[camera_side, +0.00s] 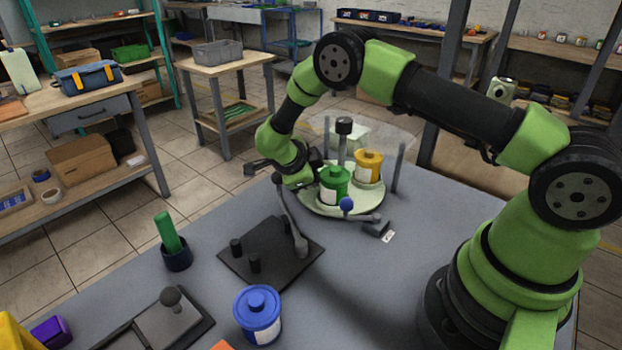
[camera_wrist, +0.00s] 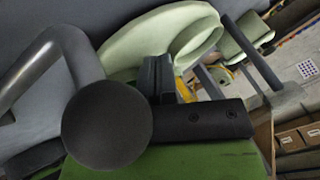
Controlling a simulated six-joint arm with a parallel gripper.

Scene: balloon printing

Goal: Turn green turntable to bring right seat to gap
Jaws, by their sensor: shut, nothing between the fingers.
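The pale green turntable (camera_side: 318,207) stands on the grey table, and part of it shows in the wrist view (camera_wrist: 138,45). A green canister (camera_side: 334,188) sits at its front and a yellow canister (camera_side: 369,168) at its back right. A blue-knobbed lever (camera_side: 347,204) is at the front edge. My gripper (camera_side: 318,160) is shut and empty, low beside the turntable's left side near the green canister. Its dark fingers (camera_wrist: 159,78) show against the turntable in the wrist view. Whether they touch the turntable, I cannot tell. The gap and seats are not clearly visible.
A bent grey handle (camera_side: 291,220) with a dark ball rises from a black base (camera_side: 250,262) near my wrist; the ball (camera_wrist: 107,125) looms close in the wrist view. A blue canister (camera_side: 258,318) and a green rod in a dark cup (camera_side: 176,256) stand in front.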

